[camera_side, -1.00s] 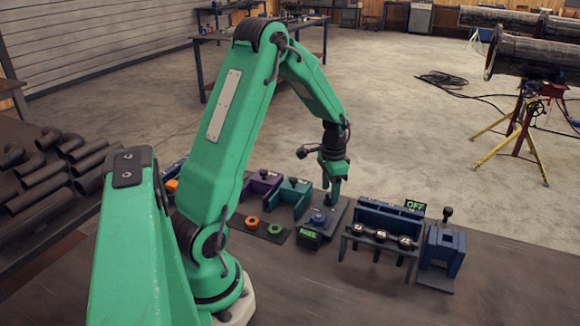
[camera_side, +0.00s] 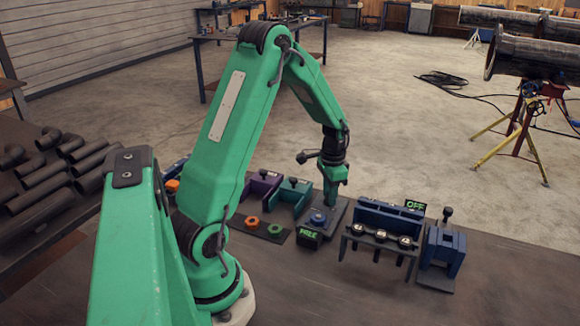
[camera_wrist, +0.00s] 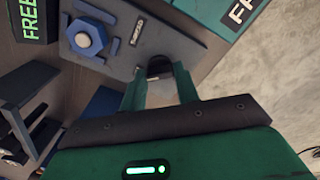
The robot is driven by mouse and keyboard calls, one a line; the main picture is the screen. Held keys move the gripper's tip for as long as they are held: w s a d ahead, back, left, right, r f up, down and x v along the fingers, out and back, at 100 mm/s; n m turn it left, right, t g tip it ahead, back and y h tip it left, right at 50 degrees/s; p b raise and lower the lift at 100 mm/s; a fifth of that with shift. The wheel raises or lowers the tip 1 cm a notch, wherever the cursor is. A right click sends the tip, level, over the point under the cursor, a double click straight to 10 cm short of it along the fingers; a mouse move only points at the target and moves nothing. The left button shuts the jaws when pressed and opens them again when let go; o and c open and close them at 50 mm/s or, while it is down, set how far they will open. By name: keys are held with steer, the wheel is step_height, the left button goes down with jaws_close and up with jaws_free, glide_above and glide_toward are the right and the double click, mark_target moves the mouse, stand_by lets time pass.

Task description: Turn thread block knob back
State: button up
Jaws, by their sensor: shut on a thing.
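The thread block is a grey plate (camera_side: 340,207) at the middle of the bench, with a blue hex nut (camera_side: 318,218) on it. It also shows in the wrist view, where the blue nut (camera_wrist: 86,38) sits at upper left beside a small label. My gripper (camera_side: 332,197) points down at the plate's back right part. In the wrist view my gripper (camera_wrist: 160,85) is shut on a dark round knob (camera_wrist: 159,67), mostly hidden between the fingers.
A green-lit display (camera_side: 308,238) stands in front of the plate and reads FREE in the wrist view (camera_wrist: 30,18). Purple (camera_side: 263,186) and teal (camera_side: 294,191) brackets stand left. A blue fixture (camera_side: 388,220) and an OFF display (camera_side: 415,205) stand right.

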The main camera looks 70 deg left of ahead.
steer(key=shift+n, duration=0.3)
steer(key=n, duration=0.4)
steer(key=shift+n, duration=0.4)
steer(key=shift+r+n, duration=0.1)
steer(key=shift+n, duration=2.1)
steer(key=o, duration=1)
steer(key=shift+r, duration=3.9)
